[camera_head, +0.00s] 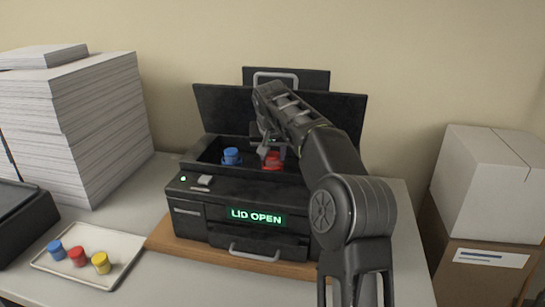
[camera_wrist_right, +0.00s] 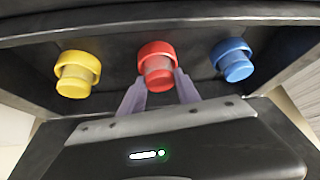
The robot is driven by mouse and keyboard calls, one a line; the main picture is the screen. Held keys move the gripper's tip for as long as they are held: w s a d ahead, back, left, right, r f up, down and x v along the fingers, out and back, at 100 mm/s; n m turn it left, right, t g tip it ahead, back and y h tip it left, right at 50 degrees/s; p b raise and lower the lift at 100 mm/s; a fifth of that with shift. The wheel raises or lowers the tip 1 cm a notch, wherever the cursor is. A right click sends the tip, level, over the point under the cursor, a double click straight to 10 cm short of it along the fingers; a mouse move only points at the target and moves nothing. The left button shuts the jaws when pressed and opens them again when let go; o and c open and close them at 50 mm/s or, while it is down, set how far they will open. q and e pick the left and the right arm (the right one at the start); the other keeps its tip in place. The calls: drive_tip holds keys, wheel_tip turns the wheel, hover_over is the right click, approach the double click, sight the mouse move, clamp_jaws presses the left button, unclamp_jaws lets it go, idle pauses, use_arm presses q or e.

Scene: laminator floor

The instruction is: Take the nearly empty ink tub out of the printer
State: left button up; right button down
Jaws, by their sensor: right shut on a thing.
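The black printer (camera_head: 205,215) stands with its lid up and its front display reads "LID OPEN". In the right wrist view, a yellow tub (camera_wrist_right: 77,75), a red tub (camera_wrist_right: 156,58) and a blue tub (camera_wrist_right: 232,60) sit in a row in its bay. The red tub's body looks pale and greyish below its cap, while the other two bodies are fully coloured. My right gripper (camera_wrist_right: 159,88) is shut on the red tub, one finger on each side. In the head view, the blue tub (camera_head: 231,156) and red tub (camera_head: 272,161) show; my arm hides the yellow one. My left gripper is out of view.
A pale tray (camera_head: 115,272) with blue, red and yellow tubs lies front left of the printer. A tall paper stack (camera_head: 75,110) stands behind it. Cardboard and white boxes (camera_head: 485,180) are at the right. The raised lid (camera_head: 215,108) rises behind the bay.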

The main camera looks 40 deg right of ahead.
sight(272, 155)
wheel_tip(272, 155, up, 10)
drive_tip(key=p, duration=0.2)
